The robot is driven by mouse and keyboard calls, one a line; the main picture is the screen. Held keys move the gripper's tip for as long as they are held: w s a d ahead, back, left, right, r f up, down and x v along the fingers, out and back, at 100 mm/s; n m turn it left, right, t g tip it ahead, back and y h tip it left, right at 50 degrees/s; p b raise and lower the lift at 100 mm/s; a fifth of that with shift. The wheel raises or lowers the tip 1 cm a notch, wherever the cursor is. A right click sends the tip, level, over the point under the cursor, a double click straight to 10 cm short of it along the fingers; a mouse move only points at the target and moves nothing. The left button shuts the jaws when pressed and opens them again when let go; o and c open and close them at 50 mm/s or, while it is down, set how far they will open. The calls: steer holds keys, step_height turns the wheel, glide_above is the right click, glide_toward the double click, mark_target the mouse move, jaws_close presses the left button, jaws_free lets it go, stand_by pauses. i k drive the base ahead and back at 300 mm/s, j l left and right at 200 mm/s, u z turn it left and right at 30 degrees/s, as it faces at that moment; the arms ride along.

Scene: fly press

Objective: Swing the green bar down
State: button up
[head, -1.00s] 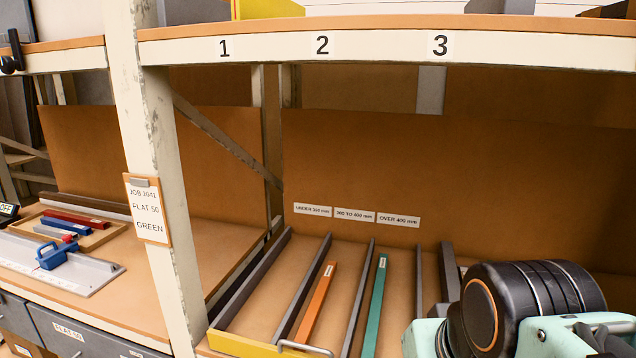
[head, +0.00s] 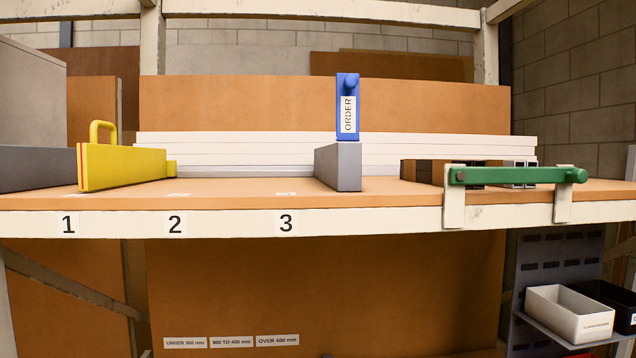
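The green bar (head: 516,175) lies level across the front edge of the upper shelf at the right in the head view. It has a pivot-like dark spot at its left end and a round knob (head: 577,175) at its right end. Its left end is at a cream bracket (head: 454,207). Its right part lies at a second, smaller cream bracket (head: 563,204). My gripper is not in view.
The upper shelf (head: 380,199) carries a yellow block with a handle (head: 122,165), a grey block (head: 339,167), a blue ORDER piece (head: 347,107) and stacked white boards (head: 230,150). A white bin (head: 569,314) sits below at the right. The space before the bar looks clear.

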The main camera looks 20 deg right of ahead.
mark_target(531, 175)
steer(key=k+z, duration=0.1)
steer(key=z, duration=1.4)
steer(key=l+z, duration=0.15)
steer(key=i+l, duration=0.05)
